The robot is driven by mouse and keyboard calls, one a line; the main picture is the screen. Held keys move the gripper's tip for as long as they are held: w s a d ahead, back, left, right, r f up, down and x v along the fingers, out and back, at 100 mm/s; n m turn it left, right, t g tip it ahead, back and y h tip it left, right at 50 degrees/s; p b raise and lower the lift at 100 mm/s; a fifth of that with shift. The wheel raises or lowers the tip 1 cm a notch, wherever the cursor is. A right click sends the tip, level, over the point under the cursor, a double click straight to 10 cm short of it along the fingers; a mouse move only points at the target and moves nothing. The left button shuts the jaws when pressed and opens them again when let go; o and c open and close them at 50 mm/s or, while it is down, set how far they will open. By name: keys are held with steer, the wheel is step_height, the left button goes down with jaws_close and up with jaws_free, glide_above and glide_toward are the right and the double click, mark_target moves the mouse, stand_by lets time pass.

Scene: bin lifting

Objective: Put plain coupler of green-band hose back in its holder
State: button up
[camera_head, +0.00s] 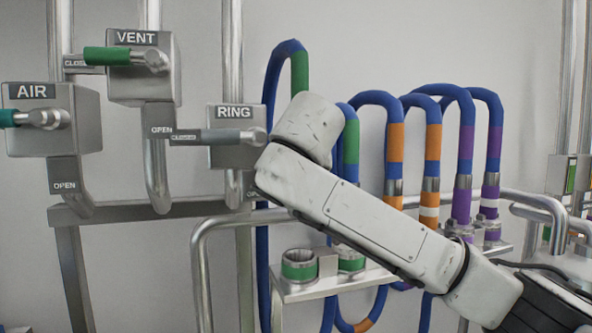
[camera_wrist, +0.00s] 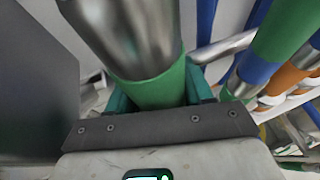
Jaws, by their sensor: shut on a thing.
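In the wrist view, the teal-padded jaws of my gripper (camera_wrist: 160,88) are shut around a metal coupler (camera_wrist: 130,35) with a green band (camera_wrist: 158,92). I see no white ring on its visible part. In the head view, one green-band hose (camera_head: 299,72) arches down behind my arm, which hides its end and my gripper. A second green-band hose (camera_head: 351,142) is beside it, its lower end also hidden. On the shelf, the left green-ringed holder (camera_head: 299,267) looks empty. The right green-ringed holder (camera_head: 350,263) is partly covered by my arm.
Orange-band hoses (camera_head: 395,142) and purple-band hoses (camera_head: 466,142) stand to the right. The holder shelf (camera_head: 310,289) has a pipe rail around it. Valve boxes labelled RING (camera_head: 228,154), VENT (camera_head: 142,85) and AIR (camera_head: 30,140), with protruding handles, are at left.

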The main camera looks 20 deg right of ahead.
steer(key=shift+f+b, duration=0.55)
steer(key=shift+f, duration=2.1)
steer(key=shift+s+r+p, duration=0.1)
steer(key=shift+r+p, duration=0.3)
steer(key=shift+p, duration=0.05)
steer(key=shift+f, duration=0.15)
steer(key=shift+f+b, duration=0.65)
steer(key=shift+f, duration=0.8)
steer(key=shift+f, duration=0.15)
steer(key=shift+f+b, duration=0.55)
steer(key=shift+f, duration=0.4)
steer(key=shift+f, duration=1.25)
steer(key=o, duration=1.4)
steer(key=shift+o, duration=0.2)
